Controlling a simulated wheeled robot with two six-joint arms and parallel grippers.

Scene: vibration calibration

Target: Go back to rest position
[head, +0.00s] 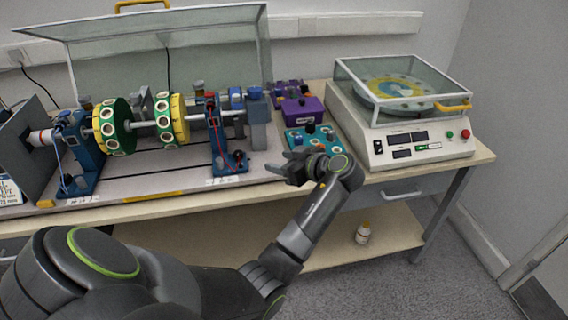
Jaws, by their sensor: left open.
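My left arm comes in from the lower left and reaches across to the table's front edge. My left gripper (284,168) is open and empty, in front of the teal tray, with its fingers pointing left. It looks close to the table front, but I cannot tell whether it touches anything. The teal tray (301,142) holds several small round parts and lies partly behind the gripper and wrist. My right gripper does not show.
A shaft rig with green-and-yellow discs (172,119) stands on the left under a raised clear cover (165,50). A balancing machine (421,146) with a clear lid stands on the right. A purple box (302,111) sits between.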

